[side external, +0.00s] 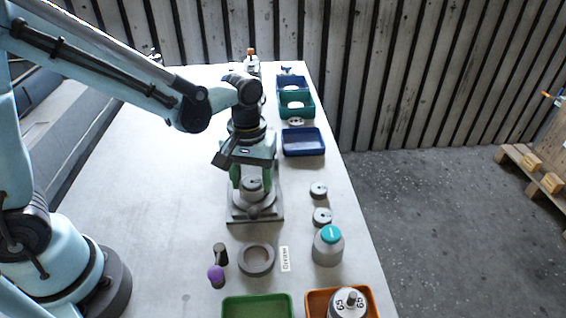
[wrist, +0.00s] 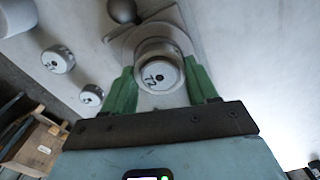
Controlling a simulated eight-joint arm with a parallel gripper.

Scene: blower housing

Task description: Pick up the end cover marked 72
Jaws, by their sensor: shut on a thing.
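Two similar covers (side external: 318,190) (side external: 322,216) lie to the right. Nearer stand a grey bottle with teal cap (side external: 328,247), a ring (side external: 256,259), a purple-knobbed tool (side external: 216,274), a green tray (side external: 257,306) and an orange tray (side external: 314,300). Blue bin (side external: 303,142) lies behind; the table's left is clear.

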